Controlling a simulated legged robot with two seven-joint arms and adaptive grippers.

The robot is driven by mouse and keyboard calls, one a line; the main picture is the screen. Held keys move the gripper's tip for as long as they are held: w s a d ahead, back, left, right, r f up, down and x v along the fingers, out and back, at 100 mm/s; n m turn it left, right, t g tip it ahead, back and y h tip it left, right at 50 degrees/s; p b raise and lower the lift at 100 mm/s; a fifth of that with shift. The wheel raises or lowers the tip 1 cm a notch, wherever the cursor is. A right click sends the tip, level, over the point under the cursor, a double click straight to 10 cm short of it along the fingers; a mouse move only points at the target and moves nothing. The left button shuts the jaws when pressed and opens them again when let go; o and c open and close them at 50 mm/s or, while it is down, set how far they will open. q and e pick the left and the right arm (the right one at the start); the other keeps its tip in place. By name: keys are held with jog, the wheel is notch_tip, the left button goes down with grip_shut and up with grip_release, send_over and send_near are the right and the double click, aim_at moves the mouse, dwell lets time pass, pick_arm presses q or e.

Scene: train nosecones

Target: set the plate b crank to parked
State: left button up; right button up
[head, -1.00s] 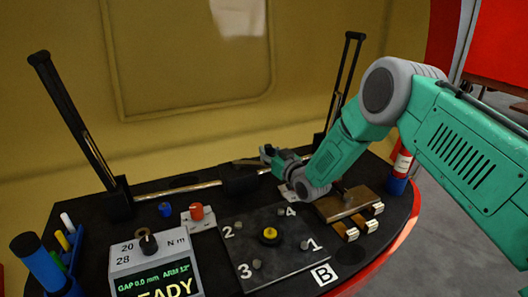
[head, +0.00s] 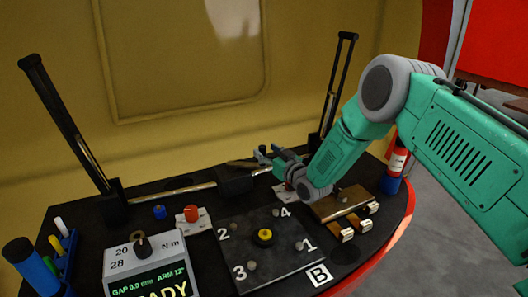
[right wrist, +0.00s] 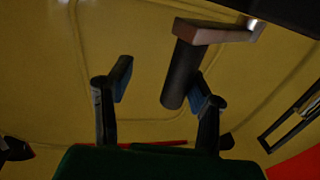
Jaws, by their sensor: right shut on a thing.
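Plate B (head: 260,262) is a dark square plate with a yellow centre knob (head: 264,236), numbered studs 1 to 4 and a white B label (head: 318,275). My right gripper (head: 266,157) is behind the plate, over the rear of the bench. The handle hangs from a brownish crank arm (right wrist: 214,33). The arm's pivot cannot be made out. My left gripper is not in view.
A READY display box (head: 150,265), a red knob (head: 191,213) and a blue cap (head: 159,212) stand left of the plate. A rail with two tall posts (head: 65,125) crosses behind. A wooden block (head: 340,203) and bottle (head: 394,168) are at right.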

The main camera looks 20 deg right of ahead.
jog(key=shift+s+d+r+p, duration=0.1)
jog(key=shift+s+d+p, duration=0.25)
jog(key=shift+s+d, duration=0.6)
jog(key=shift+s+d+f+p, duration=0.1)
jog(key=shift+s+d+p, duration=0.4)
jog(key=shift+d, duration=0.65)
jog(key=shift+s+d+r+p, duration=0.1)
jog(key=shift+s+d+p, duration=0.15)
jog(key=shift+s+d, duration=0.75)
jog(key=s+d+p, duration=0.1)
jog(key=s+d, duration=0.3)
jog(key=d, duration=0.2)
jog(key=shift+p, duration=0.3)
jog(key=shift+d, duration=0.1)
jog(key=v, duration=0.7)
jog(key=shift+s, duration=0.4)
